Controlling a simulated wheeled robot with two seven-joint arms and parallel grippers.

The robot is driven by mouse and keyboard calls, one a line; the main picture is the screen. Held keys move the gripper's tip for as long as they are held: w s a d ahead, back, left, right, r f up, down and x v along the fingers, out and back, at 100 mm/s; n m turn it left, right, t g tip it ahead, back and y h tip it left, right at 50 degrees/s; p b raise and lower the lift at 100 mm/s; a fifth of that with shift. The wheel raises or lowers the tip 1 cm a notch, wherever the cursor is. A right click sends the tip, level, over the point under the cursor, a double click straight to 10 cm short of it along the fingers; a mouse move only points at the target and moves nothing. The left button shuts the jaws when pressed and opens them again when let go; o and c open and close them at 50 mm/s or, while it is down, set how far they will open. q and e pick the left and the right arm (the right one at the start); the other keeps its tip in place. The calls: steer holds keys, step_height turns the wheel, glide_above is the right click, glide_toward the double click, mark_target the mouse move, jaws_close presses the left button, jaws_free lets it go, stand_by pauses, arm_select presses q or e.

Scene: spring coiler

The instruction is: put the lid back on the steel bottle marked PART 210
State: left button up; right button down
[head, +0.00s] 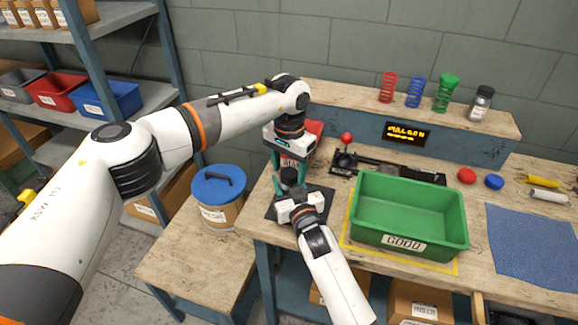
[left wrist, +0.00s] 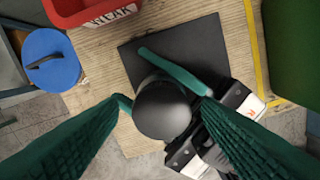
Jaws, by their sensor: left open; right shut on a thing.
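A black round lid (left wrist: 163,110), also in the head view (head: 289,175), appears atop an upright bottle over the black mat (left wrist: 130,55). The bottle's body and marking are hidden beneath it; I cannot tell if the lid is fully seated. My right gripper (head: 287,197) comes from the front and is shut on the bottle below the lid; one green finger shows in the left wrist view. My left gripper (left wrist: 162,104) points down from above, open, its green fingers on either side of the lid with visible gaps.
A green GOOD bin (head: 405,240) stands just right of the mat. A red bin (left wrist: 100,12) is behind it. A blue-lidded tub (head: 219,187) stands left. The back shelf holds springs and a dark-lidded labelled jar (head: 480,106). A blue cloth (head: 532,248) lies right.

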arm_select(q)
steer(key=shift+r, duration=2.25)
steer(key=shift+c, duration=0.5)
